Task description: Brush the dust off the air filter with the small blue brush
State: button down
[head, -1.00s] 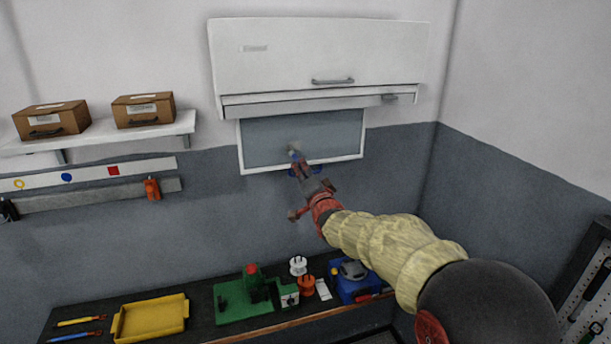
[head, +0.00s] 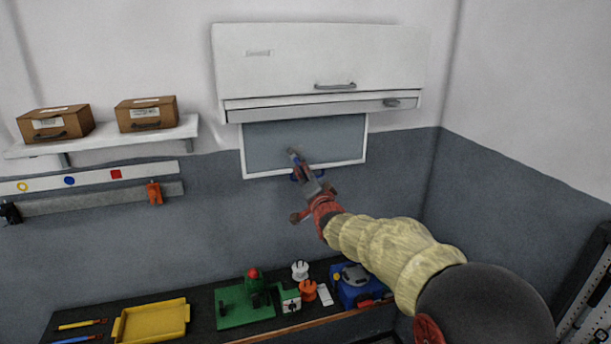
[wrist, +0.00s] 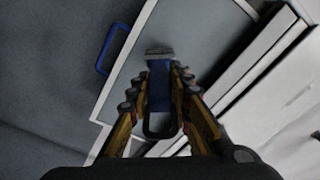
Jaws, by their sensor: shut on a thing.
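The air filter (head: 330,140) is a grey panel in a white frame on the wall under the white cabinet. It also shows in the wrist view (wrist: 200,38), with a blue handle (wrist: 112,48) on its frame. My gripper (head: 300,166) is at the filter's lower middle in the head view. In the wrist view my gripper (wrist: 158,88) is shut on the small blue brush (wrist: 159,92). The brush's grey bristle end (wrist: 159,51) points away from me over the grey panel. I cannot tell whether the bristles touch it. No clear dust patch can be made out.
The white cabinet (head: 320,60) juts out just above the filter. A shelf (head: 100,137) with two brown boxes is at left. The bench (head: 205,315) below holds a yellow tray (head: 152,321), a green fixture (head: 245,305) and a blue box (head: 358,290).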

jog(key=shift+w+a, duration=0.2)
jog(key=shift+w, duration=0.4)
jog(key=shift+w+d+r+b, duration=0.1)
jog(key=shift+w+d+b, duration=0.1)
jog(key=shift+d, duration=0.45)
jog(key=shift+w+d+f+b, duration=0.1)
jog(key=shift+w+d+b, duration=0.05)
jog(key=shift+d, duration=0.5)
jog(key=shift+w+d+r+b, duration=0.1)
jog(key=shift+w+d+b, duration=0.1)
jog(key=shift+d, duration=0.45)
jog(key=shift+w+b, duration=0.1)
jog(key=shift+b, duration=0.2)
jog(key=shift+s+a+b, duration=0.25)
jog(key=shift+a+b, duration=0.35)
jog(key=shift+a, duration=0.1)
jog(key=shift+s+a+b, duration=0.2)
jog(key=shift+a+b, duration=0.4)
jog(key=shift+a, duration=0.05)
jog(key=shift+s+a+b, duration=0.25)
jog(key=shift+a+b, duration=0.35)
jog(key=shift+a, duration=0.1)
